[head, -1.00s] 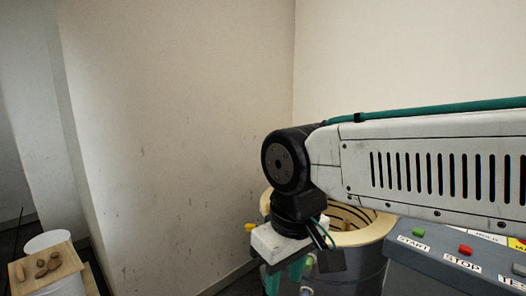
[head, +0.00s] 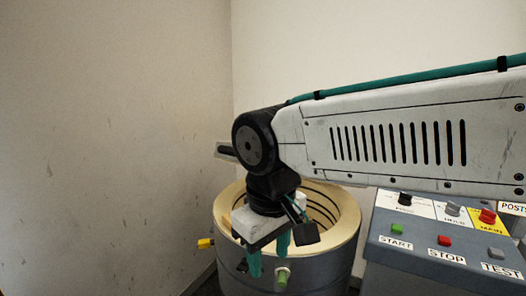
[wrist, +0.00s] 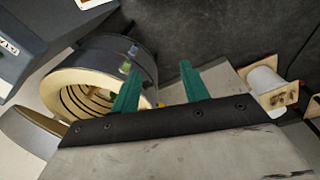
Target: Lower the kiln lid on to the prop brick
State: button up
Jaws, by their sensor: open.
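The kiln (head: 325,262) is a grey drum with a cream rim and dark coils inside its open top. It also shows in the wrist view (wrist: 137,54). A grey disc with a tan edge (wrist: 27,132), apparently the raised lid, is beside the kiln mouth in the wrist view, partly cut off. In the head view I cannot make out the lid for certain. I cannot pick out the prop brick. My gripper (head: 268,257) has green fingers, spread and empty, in front of the kiln's near-left side in the picture. Its fingers also show in the wrist view (wrist: 160,75).
A grey control panel (head: 440,225) with START, STOP and TEST buttons stands right of the kiln. A yellow peg (head: 205,243) sticks out at the kiln's left. Walls close in behind.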

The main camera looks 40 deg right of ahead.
jog(key=w+d+r+g+h, duration=0.35)
jog(key=w+d+h, duration=0.55)
jog(key=w, duration=0.4)
jog(key=w+d+r+t+h, duration=0.25)
jog(key=w+h, duration=0.35)
jog(key=w, duration=0.7)
jog(key=d+g, duration=0.1)
jog(key=d, duration=0.5)
jog(key=shift+d+f, duration=0.25)
jog(key=shift+f, duration=0.1)
